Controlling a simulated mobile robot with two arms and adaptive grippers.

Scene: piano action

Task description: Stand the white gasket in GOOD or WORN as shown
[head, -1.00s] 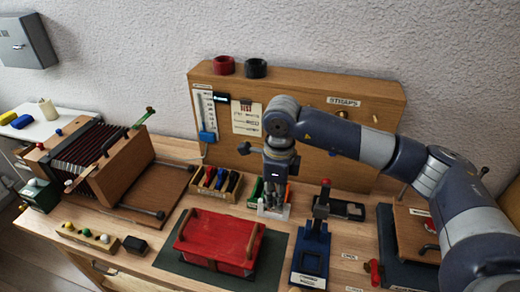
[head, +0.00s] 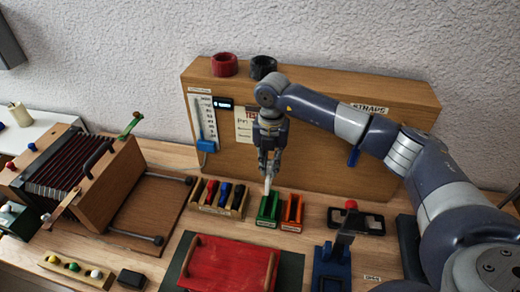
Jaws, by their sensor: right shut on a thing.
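My right gripper (head: 268,172) points down over the small racks and is shut on the white gasket (head: 267,187), which hangs as a narrow pale piece between the fingertips. The gasket's lower end overlaps the back of the green rack (head: 268,211) in the picture; I cannot tell whether it touches. An orange-red rack (head: 291,214) stands just right of the green one. Both have small front labels too small to read, so I cannot tell which is GOOD or WORN. My left gripper is not in view.
A wooden board (head: 330,130) stands behind with a gauge (head: 203,122), a small display (head: 223,102) and a test card (head: 244,124). A wooden rack of coloured pieces (head: 217,198) is left. A red lidded box (head: 229,264) and blue stand (head: 332,268) are in front.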

